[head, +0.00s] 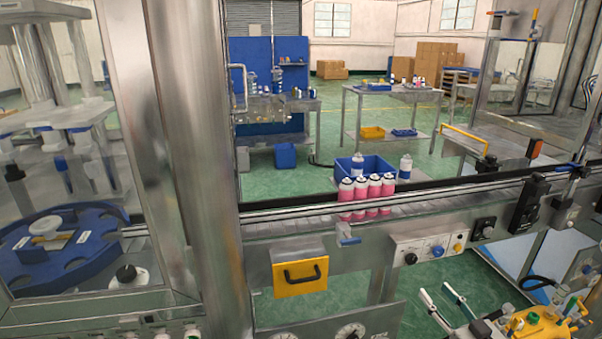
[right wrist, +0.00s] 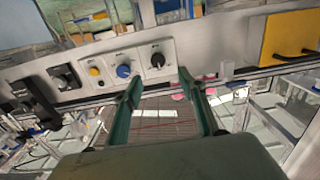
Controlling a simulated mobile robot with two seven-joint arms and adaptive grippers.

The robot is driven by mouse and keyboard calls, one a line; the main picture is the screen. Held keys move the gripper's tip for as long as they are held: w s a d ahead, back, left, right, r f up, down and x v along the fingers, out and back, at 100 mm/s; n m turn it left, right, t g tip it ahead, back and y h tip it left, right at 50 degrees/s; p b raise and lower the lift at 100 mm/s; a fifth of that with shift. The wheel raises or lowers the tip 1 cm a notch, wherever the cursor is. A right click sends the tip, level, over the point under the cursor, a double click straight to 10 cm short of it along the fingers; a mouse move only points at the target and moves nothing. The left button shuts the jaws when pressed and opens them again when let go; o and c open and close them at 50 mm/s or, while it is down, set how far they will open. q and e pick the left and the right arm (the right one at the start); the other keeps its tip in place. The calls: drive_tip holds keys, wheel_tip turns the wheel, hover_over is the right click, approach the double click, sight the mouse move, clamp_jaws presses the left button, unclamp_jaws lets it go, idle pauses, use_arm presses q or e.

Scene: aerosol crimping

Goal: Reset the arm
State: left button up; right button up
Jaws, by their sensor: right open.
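My right gripper (head: 436,291) shows near the bottom right of the head view. Its two long fingers are spread apart, with nothing between them. It is in front of and below the conveyor's control panel (head: 428,249), apart from the cans. In the right wrist view the green fingers of the right gripper (right wrist: 160,76) point toward the panel with its yellow, blue and black knobs (right wrist: 123,71). My left gripper is not in view. Several pink cans (head: 360,190) stand upright in a row on the conveyor (head: 290,222).
A blue bin (head: 372,165) and white bottles (head: 405,166) stand behind the conveyor rail. A yellow panel with a black handle (head: 300,276) is on the conveyor front. A steel column (head: 205,150) and blue rotary table (head: 70,245) fill the left. Green floor shows below.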

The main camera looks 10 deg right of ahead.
drive_tip(key=s+a+f+n+g, duration=0.1)
drive_tip(key=s+a+f+g, duration=0.2)
drive_tip(key=s+a+f, duration=0.6)
drive_tip(key=s+a+f+n+g+y, duration=0.1)
drive_tip(key=s+a+f+g, duration=0.3)
drive_tip(key=s+a+f, duration=0.5)
drive_tip(key=s+a+n, duration=0.1)
drive_tip(key=s+a, duration=0.2)
drive_tip(key=a, duration=0.2)
drive_tip(key=shift+a+f, duration=0.15)
drive_tip(key=shift+f, duration=0.1)
drive_tip(key=shift+s, duration=0.1)
